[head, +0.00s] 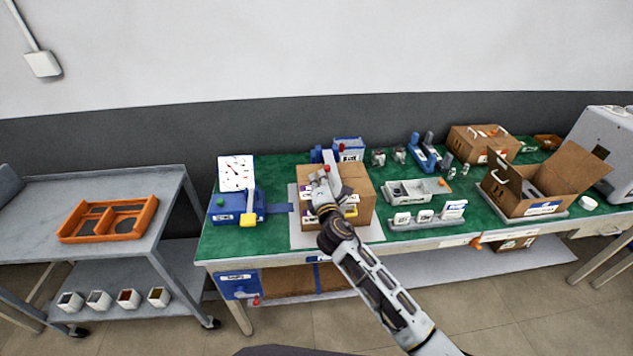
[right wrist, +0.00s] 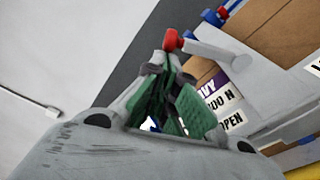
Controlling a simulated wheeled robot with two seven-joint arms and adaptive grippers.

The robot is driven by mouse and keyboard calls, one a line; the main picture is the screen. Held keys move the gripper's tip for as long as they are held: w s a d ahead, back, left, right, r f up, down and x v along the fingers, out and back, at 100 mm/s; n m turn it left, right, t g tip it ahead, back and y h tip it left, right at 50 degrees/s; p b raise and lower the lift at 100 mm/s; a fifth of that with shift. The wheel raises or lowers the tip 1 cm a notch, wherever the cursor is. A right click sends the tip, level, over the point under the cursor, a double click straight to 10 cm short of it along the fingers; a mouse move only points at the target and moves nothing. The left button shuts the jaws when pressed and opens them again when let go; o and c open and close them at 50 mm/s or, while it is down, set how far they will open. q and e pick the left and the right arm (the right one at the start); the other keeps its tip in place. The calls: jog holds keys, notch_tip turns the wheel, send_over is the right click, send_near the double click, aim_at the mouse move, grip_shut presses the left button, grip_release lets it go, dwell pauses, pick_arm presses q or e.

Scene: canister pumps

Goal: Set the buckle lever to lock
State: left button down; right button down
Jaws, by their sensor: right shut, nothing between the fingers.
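A grey buckle lever (right wrist: 215,50) with a red knob (right wrist: 172,40) shows in the right wrist view, just beyond my fingertips. In the head view the lever (head: 330,158) stands at the top of a cardboard box (head: 366,192). My right gripper (right wrist: 170,88) is shut and empty, its green finger pads together. The knob is very close to the tips; I cannot tell if they touch. In the head view the right gripper (head: 326,178) is over the box and hides part of it. A label (right wrist: 228,108) beside the lever reads "OPEN". My left gripper is out of view.
The green bench (head: 280,165) holds a blue device (head: 236,205) left of the box and a grey tray (head: 408,191) to its right. An open carton (head: 560,180) stands further right. An orange tray (head: 108,218) is on the left cart.

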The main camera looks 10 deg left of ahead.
aim_at(330, 172)
jog(key=m, duration=0.1)
jog(key=d+r+m, duration=0.1)
jog(key=shift+w+d+r+m, duration=0.1)
jog(key=shift+w+d+m, duration=0.1)
jog(key=shift+d+m, duration=0.1)
jog(key=d+m, duration=0.1)
jog(key=r+m, duration=0.1)
jog(key=shift+w+d+m+b, duration=0.2)
jog(key=shift+d+m+b, duration=0.15)
jog(key=shift+d+m, duration=0.05)
jog(key=d+m, duration=0.1)
jog(key=m, duration=0.1)
jog(key=d+m, duration=0.1)
jog(key=shift+w+d+r, duration=0.25)
jog(key=shift+w+d, duration=0.05)
jog(key=shift+w+d+f+m+t, duration=0.15)
jog(key=shift+d+m, duration=0.4)
jog(key=shift+m, duration=0.35)
jog(key=shift+w+d+r+m+t, duration=0.15)
jog(key=shift+d+m, duration=0.4)
jog(key=shift+m, duration=0.35)
